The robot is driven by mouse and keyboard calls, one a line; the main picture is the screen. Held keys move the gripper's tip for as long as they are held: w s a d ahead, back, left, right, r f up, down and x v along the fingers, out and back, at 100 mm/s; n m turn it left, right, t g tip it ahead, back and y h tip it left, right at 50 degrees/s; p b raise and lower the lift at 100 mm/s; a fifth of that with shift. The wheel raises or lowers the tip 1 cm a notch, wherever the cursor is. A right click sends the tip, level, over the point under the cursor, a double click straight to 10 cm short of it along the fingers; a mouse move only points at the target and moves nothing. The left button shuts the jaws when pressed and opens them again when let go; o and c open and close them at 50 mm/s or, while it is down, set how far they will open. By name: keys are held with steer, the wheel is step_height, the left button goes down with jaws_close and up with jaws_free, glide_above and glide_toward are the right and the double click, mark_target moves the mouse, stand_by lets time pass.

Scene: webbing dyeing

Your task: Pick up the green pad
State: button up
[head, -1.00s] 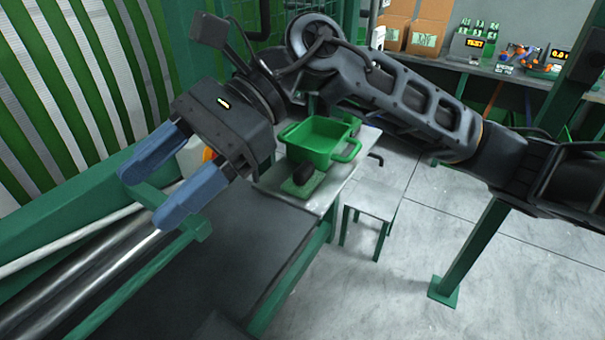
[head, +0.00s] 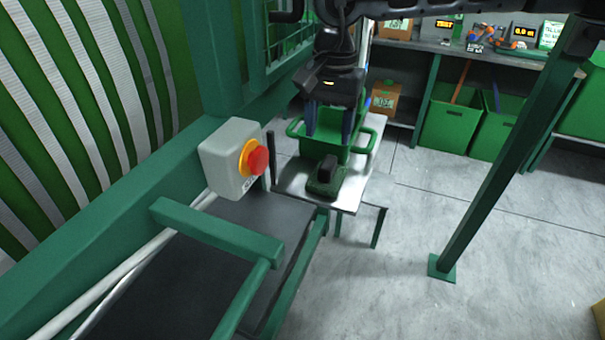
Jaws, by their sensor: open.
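The green pad (head: 326,187) lies on the small metal table, with a black grip block on its top. My gripper (head: 329,132) points downward above and slightly behind the pad in the head view. Its two blue fingers are apart with nothing between them, and they overlap the green tub behind in the picture. The fingers do not touch the pad. The gap in depth between fingers and pad is hard to tell.
A green tub (head: 359,147) with handles stands on the metal table (head: 347,200) just behind the pad. A grey box with a red button (head: 257,160) is mounted on the green frame at left. A green post (head: 500,160) stands at right. Open floor lies between.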

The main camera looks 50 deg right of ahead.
mark_target(328, 162)
steer(key=shift+w+d, duration=0.1)
steer(key=shift+d, duration=0.1)
steer(key=shift+f, duration=0.3)
steer(key=shift+f+p, duration=0.75)
steer(key=shift+f, duration=2.85)
steer(key=shift+c, duration=0.3)
jaws_close()
